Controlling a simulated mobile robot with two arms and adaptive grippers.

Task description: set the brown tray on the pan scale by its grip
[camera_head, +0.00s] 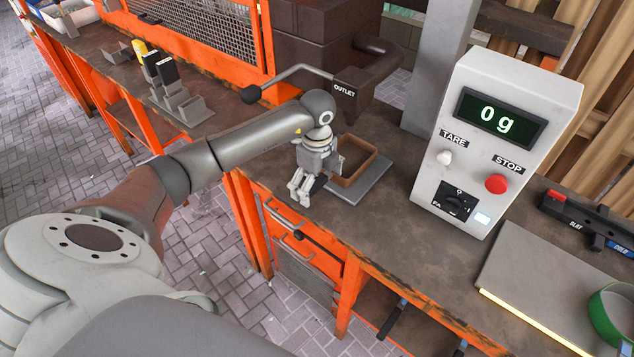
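The brown tray (357,165) is a shallow rectangular frame on or just over a flat grey plate (373,192), which looks like the scale's pan, on the workbench. I cannot tell if it touches the plate. The scale's white console (466,128) stands to the right; its display (499,119) reads 0 g. My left gripper (299,193) points down just left of the tray, near the bench's front edge. Its fingers look apart with nothing visible between them. The tray's grip is not distinguishable; my gripper covers part of the tray's left side. My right gripper is out of view.
A dark outlet chute (353,91) with a crank handle (286,78) stands behind the tray. A grey post (437,68) rises behind the console. A grey rack (178,97) is at the left. A grey panel (535,280) and a green ring (610,318) are at the right.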

